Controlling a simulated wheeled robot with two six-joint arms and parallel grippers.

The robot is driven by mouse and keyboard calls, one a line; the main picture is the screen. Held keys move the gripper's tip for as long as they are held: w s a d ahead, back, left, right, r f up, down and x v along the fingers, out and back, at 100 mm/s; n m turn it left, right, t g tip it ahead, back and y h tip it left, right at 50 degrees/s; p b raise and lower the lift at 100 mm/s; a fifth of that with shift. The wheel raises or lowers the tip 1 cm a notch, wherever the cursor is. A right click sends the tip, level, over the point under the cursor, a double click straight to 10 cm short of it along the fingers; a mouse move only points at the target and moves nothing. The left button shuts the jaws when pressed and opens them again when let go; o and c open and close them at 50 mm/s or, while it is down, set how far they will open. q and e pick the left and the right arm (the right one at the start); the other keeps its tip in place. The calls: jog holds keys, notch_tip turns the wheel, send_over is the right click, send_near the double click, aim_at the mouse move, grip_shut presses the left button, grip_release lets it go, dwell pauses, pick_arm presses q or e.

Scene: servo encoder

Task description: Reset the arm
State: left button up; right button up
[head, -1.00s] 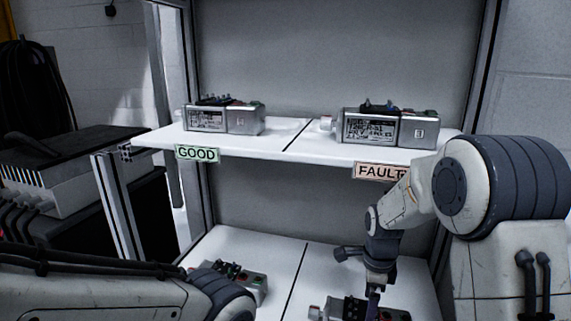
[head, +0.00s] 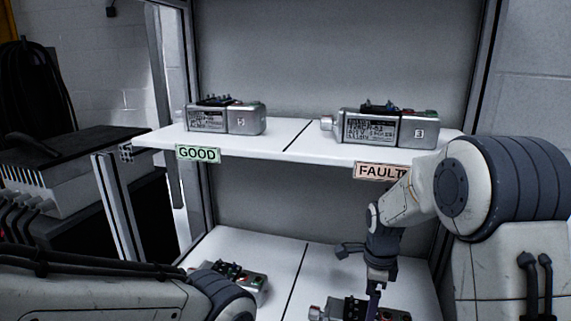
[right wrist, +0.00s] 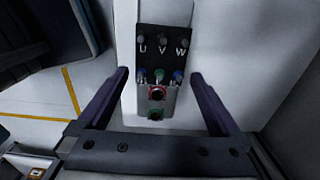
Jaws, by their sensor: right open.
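My right arm (head: 400,205) reaches in from the right in the head view, its wrist pointing down over the lower right of the shelf unit. In the right wrist view my right gripper (right wrist: 160,85) is open, with its two dark fingers on either side of a servo motor seen from its connector end. That motor has a black terminal block (right wrist: 163,52) marked U V W and red and green round connectors (right wrist: 157,93). I see no contact between fingers and motor. My left arm (head: 110,295) crosses the lower left of the head view; its gripper is out of view.
The upper shelf (head: 280,143) carries one motor (head: 225,117) above the GOOD label (head: 198,153) and another (head: 385,126) above the FAULT label (head: 380,171). Below are a left motor (head: 245,280) and a right motor (head: 345,308). A grey device (head: 50,180) stands at left.

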notch_tip(320, 180, up, 2)
jog(key=shift+r, duration=0.25)
notch_tip(320, 180, down, 8)
jog(key=shift+s+r+b, duration=0.1)
jog(key=shift+r+b, duration=0.1)
jog(key=shift+b, duration=0.9)
jog(key=r+p, duration=0.1)
jog(key=r, duration=0.1)
jog(key=r+p, duration=0.1)
jog(key=r, duration=0.2)
jog(key=r+p, duration=0.1)
jog(key=r, duration=0.2)
jog(key=shift+s+a, duration=0.15)
jog(key=shift+s, duration=0.25)
jog(key=s+a+f+b, duration=0.1)
jog(key=s+a, duration=0.2)
jog(key=s, duration=0.6)
jog(key=s+a, duration=0.2)
jog(key=s, duration=0.7)
jog(key=w+r+n+p, duration=0.5)
jog(key=r+n+p, duration=0.2)
jog(key=p, duration=0.5)
jog(key=shift+d+r, duration=0.3)
jog(key=shift+r, duration=0.55)
